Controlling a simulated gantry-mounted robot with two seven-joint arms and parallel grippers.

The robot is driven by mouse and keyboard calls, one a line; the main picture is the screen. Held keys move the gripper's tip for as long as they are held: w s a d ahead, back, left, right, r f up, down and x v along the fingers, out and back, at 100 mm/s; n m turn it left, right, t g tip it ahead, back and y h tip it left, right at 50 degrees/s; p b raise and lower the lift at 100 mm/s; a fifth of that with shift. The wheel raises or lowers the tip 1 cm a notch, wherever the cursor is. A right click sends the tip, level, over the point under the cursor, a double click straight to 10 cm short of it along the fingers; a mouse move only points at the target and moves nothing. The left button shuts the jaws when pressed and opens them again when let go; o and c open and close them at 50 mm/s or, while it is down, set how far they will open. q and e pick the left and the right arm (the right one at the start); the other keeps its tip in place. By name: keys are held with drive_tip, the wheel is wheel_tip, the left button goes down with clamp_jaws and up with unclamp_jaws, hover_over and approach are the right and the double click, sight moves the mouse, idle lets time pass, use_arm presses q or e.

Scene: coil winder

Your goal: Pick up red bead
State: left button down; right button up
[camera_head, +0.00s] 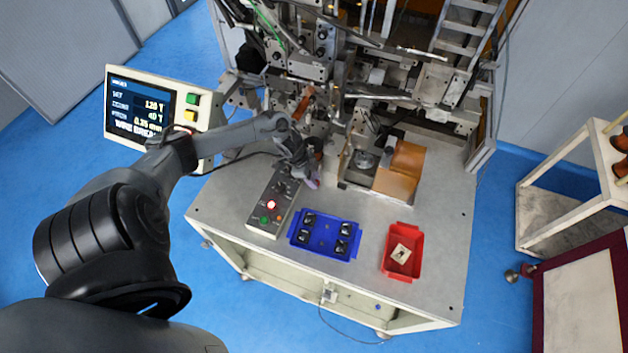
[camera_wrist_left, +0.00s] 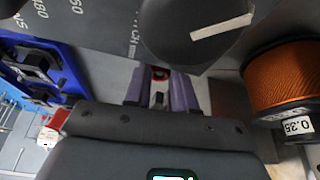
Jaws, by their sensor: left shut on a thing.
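My left gripper (camera_head: 313,180) is beside the far end of the control box, low over the bench. In the left wrist view its purple fingers (camera_wrist_left: 160,92) are close together. A small red bead (camera_wrist_left: 159,73) shows between the fingertips, and the gripper is shut on it. Only a little of the bead shows. I cannot make it out in the head view, where the gripper and arm cover that spot. My right gripper is in neither view.
The control box (camera_head: 264,222) has lit buttons. A blue tray (camera_head: 325,251) with several black parts and a red tray (camera_head: 402,272) stand in front. The winding machine (camera_head: 350,80) fills the back. A dark knob (camera_wrist_left: 195,30) and a copper wire spool (camera_wrist_left: 288,80) are close to the gripper.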

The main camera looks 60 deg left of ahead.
use_arm(q)
drive_tip(key=shift+r, duration=0.55)
drive_tip(key=r, duration=0.1)
drive_tip(key=d+r, duration=0.1)
drive_tip(key=r, duration=0.1)
drive_tip(key=shift+w+r, duration=0.15)
drive_tip(key=shift+w, duration=0.05)
drive_tip(key=w+d+r, duration=0.1)
drive_tip(key=d+r, duration=0.2)
drive_tip(key=d, duration=0.2)
drive_tip(key=w+d+r+b, duration=0.1)
drive_tip(key=w+d+r, duration=0.1)
drive_tip(key=d, duration=0.3)
drive_tip(key=shift+w+r+b, duration=0.25)
drive_tip(key=shift+r+b, duration=0.05)
drive_tip(key=shift+r, duration=0.4)
drive_tip(key=shift+w, duration=0.15)
